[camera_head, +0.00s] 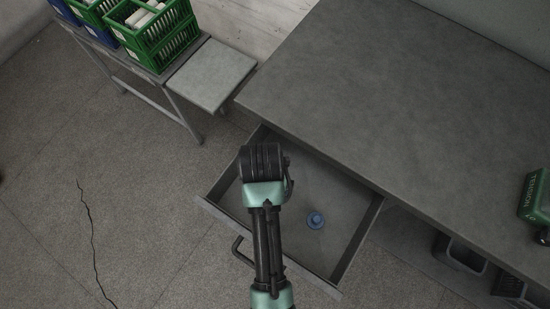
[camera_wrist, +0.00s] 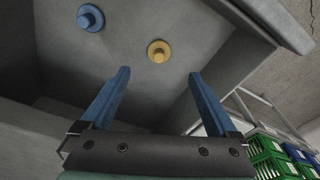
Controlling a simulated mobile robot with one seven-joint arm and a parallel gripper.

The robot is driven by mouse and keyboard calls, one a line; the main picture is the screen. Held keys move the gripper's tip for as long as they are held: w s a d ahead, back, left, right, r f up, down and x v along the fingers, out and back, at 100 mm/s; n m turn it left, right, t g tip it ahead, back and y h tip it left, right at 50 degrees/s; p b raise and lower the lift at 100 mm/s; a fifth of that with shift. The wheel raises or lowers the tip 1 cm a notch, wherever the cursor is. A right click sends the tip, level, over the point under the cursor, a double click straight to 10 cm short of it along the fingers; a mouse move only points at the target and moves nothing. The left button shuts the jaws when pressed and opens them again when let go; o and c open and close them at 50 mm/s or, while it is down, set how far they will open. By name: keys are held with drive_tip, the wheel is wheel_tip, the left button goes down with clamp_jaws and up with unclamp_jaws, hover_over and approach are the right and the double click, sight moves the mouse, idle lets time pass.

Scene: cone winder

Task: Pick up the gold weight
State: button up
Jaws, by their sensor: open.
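The gold weight (camera_wrist: 159,51) is a small round disc with a knob, lying on the floor of the open drawer (camera_head: 344,256). In the wrist view it shows beyond my gripper (camera_wrist: 157,77), between the lines of its two blue fingers. The fingers are spread apart with nothing between them, and the weight is clear of them. In the head view my arm covers the gold weight and the gripper's fingers. A blue weight (camera_head: 315,220) of similar shape lies in the same drawer; it also shows in the wrist view (camera_wrist: 90,18).
The grey worktop (camera_head: 400,90) overhangs the drawer's back. Green crates (camera_head: 150,35) stand on a side table (camera_head: 211,75) at the upper left. A green box marked TENSION (camera_head: 536,197) sits at the right edge. The drawer walls rise around the weights.

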drive_tip(key=f, duration=0.3)
drive_tip(key=w+f+b, duration=0.1)
drive_tip(key=f, duration=0.6)
drive_tip(key=shift+w+d+f, duration=0.3)
drive_tip(key=shift+w+f, duration=0.1)
drive_tip(key=c, duration=1.5)
